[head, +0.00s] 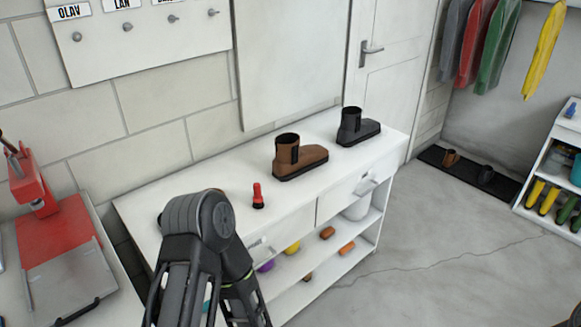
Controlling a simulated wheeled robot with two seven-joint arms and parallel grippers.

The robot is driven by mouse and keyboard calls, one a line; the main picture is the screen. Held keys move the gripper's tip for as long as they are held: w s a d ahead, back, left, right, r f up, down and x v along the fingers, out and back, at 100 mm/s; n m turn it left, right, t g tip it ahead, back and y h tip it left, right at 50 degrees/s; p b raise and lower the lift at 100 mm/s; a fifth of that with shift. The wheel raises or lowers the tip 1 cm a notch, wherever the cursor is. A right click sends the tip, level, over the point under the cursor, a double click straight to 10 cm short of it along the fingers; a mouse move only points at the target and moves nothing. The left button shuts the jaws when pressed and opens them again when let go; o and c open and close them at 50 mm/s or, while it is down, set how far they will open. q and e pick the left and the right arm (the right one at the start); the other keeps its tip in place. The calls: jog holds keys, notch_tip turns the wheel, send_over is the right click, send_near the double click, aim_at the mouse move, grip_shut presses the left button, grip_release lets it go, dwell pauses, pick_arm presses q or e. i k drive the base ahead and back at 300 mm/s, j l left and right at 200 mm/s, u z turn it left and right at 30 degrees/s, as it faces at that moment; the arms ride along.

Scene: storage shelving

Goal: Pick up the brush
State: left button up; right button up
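I cannot clearly identify a brush. My arm rises from the bottom left and bends in front of the bench's left part. Neither gripper's fingers can be seen.
The white bench (230,215) carries a brown boot (300,160), a dark grey boot (357,128) and a red-black torch-like object (258,196). A red machine (55,225) stands on the left table. A white bucket (357,208) is on the shelf.

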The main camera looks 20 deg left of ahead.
aim_at(258, 205)
jog(key=j+u, duration=0.1)
jog(key=u, duration=2.1)
jog(key=l+u, duration=0.45)
jog(key=k+l+u, duration=0.1)
jog(key=l+u, duration=0.35)
jog(key=k+l+u, duration=0.15)
jog(key=l+u, duration=0.2)
jog(key=u, duration=0.15)
jog(key=k+l+u, duration=0.1)
jog(key=k+l, duration=0.25)
jog(key=l, duration=0.3)
jog(key=k+l+u, duration=0.1)
jog(key=k+l, duration=0.3)
jog(key=l, duration=0.2)
jog(key=k+l+u, duration=0.15)
jog(key=k+l, duration=0.25)
jog(key=l, duration=0.15)
